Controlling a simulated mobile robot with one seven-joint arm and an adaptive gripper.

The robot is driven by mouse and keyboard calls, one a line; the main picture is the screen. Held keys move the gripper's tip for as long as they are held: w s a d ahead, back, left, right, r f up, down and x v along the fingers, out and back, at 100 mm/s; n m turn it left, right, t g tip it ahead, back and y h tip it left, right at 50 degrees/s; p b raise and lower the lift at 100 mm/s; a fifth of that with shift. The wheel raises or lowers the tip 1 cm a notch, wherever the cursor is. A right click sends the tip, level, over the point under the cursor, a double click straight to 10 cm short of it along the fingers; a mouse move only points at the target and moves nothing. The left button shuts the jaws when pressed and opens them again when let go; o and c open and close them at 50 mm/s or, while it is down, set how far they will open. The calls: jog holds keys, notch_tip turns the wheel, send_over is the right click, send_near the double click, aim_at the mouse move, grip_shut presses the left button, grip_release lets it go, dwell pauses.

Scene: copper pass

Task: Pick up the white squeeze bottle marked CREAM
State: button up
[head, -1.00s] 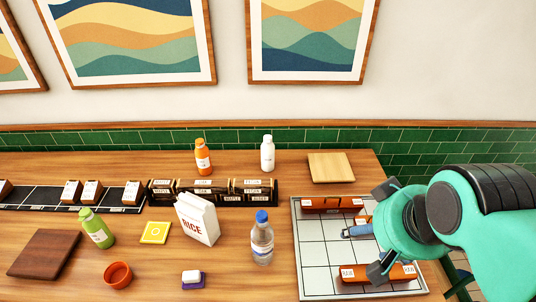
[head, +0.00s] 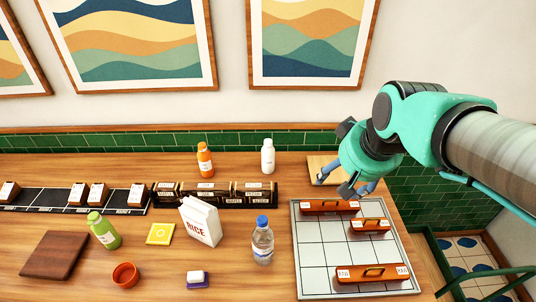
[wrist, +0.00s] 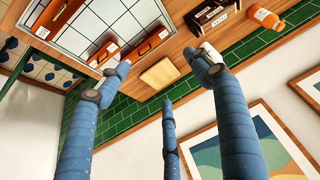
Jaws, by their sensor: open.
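The white squeeze bottle (head: 268,157) stands upright at the back of the wooden table, near the wall, in the head view. Its marking is too small to read. In the wrist view a white bottle (wrist: 209,50) shows partly, behind the tip of one blue finger. My gripper (head: 345,184) is open and empty, to the right of the bottle and apart from it, over the area of the wooden board. Its spread blue fingers (wrist: 165,78) fill the middle of the wrist view.
An orange bottle (head: 205,160) stands left of the white one. Dark labelled boxes (head: 228,202) lie in front of both. A wooden board (head: 318,164) lies to the right, and a gridded tray (head: 312,253) with red-brown handled blocks is nearer. A green-tiled wall (head: 100,141) is close behind.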

jog(key=w+a+n+p, duration=0.1)
jog(key=w+a+p, duration=0.25)
jog(key=w, duration=0.75)
jog(key=n+g+y+p, duration=0.1)
jog(key=n+p, duration=0.2)
jog(key=p, duration=0.7)
send_over(270, 148)
jog(key=s+d, duration=0.2)
jog(key=s, duration=0.1)
notch_tip(270, 148, down, 13)
jog(key=shift+s+a, duration=0.15)
jog(key=shift+f, duration=0.1)
jog(key=shift+x, duration=4.25)
jog(key=shift+a, duration=0.1)
jog(key=shift+x, duration=2.55)
